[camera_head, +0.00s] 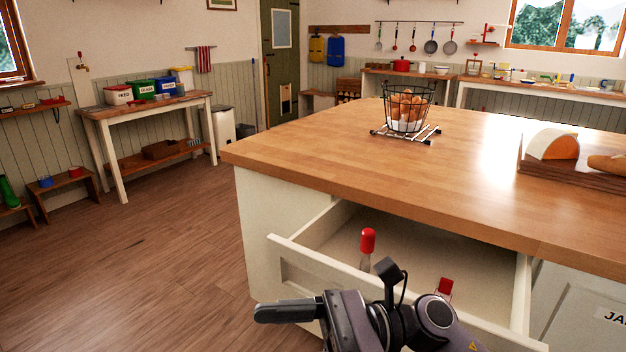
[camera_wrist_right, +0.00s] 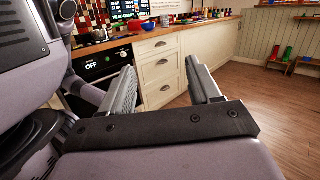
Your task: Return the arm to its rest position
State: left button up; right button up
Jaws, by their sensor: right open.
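My right gripper (camera_head: 290,311) is low in the middle of the head view, in front of the pulled-out island drawer (camera_head: 300,262). In the right wrist view its two fingers (camera_wrist_right: 166,85) stand apart with nothing between them. The arm behind it hides part of the drawer front. A red-capped clear jar or shaker (camera_head: 367,243) stands upright in the drawer, and a second red-topped item (camera_head: 445,287) is partly hidden by my arm. My left gripper is not in view.
The wooden island top (camera_head: 300,160) holds a wire egg basket (camera_head: 407,107) on a rack and a bread board (camera_head: 570,178) at the right. Open floor (camera_head: 130,265) lies left of the island. The wrist view shows an oven (camera_wrist_right: 98,90) and cream drawers (camera_wrist_right: 160,72).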

jog(key=w+d+f+n+t+h+p, duration=0.1)
jog(key=w+d+f+n+t+h, duration=0.2)
jog(key=n+t, duration=0.65)
jog(key=w+d+f+n+t+h+p, duration=0.15)
jog(key=d+n+t, duration=0.35)
jog(key=n, duration=0.9)
jog(key=w+d+f+n+t+h, duration=0.2)
jog(key=d+f+n+t+h, duration=0.15)
jog(key=n+t, duration=0.6)
jog(key=s+d+f+m+g+h+p, duration=0.1)
jog(key=s+d+f+m+g+h, duration=0.3)
jog(key=f, duration=0.6)
jog(key=s+d+f+m+g+h, duration=0.5)
jog(key=s+d+f+m, duration=0.3)
jog(key=s+f+m, duration=0.2)
jog(key=shift+s+d+f+m+g+p, duration=0.15)
jog(key=shift+f+m+g+p, duration=0.2)
jog(key=shift+m, duration=0.75)
